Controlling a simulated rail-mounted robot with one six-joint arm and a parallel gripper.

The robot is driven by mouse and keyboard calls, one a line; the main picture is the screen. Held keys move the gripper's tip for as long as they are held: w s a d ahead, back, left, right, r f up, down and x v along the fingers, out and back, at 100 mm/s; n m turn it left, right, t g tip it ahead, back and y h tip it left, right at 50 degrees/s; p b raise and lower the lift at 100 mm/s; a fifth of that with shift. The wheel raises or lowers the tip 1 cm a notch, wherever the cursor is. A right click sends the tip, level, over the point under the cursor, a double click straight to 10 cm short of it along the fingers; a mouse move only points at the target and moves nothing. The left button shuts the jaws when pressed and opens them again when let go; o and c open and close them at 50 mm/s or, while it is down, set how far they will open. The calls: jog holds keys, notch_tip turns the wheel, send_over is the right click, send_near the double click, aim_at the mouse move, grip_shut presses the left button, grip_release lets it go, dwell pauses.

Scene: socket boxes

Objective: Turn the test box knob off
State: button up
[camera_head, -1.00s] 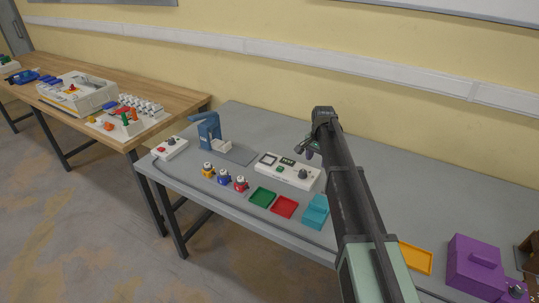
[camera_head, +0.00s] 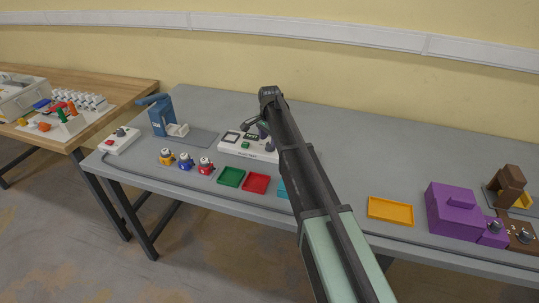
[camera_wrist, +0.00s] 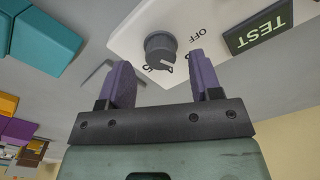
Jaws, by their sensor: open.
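The white test box (camera_head: 233,146) stands on the grey table, with a small dark screen on its left part and a green TEST label. My arm hides its right part in the head view. In the wrist view its dark round knob (camera_wrist: 160,48) shows beside an OFF marking, with the green TEST label (camera_wrist: 258,28) to the right. A pale pointer mark on the knob faces down in that picture, away from OFF. My gripper (camera_wrist: 160,62) is open, its two purple fingers apart on either side of the knob, which lies between and just beyond the tips. I cannot tell whether they touch it.
Green (camera_head: 231,177) and red (camera_head: 256,183) trays lie in front of the box. A teal block (camera_wrist: 42,40) stands near. A blue device (camera_head: 158,115) stands left, a yellow tray (camera_head: 390,209) and purple box (camera_head: 451,207) right. A grey cable runs along the front edge.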

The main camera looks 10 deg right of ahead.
notch_tip(320, 180, down, 3)
jog(key=shift+r+b, duration=0.1)
jog(key=shift+b, duration=0.5)
jog(key=shift+r, duration=0.15)
jog(key=c, duration=0.9)
jog(key=shift+c, duration=0.2)
jog(key=shift+n, duration=0.3)
jog(key=n, duration=0.8)
jog(key=shift+n, duration=0.3)
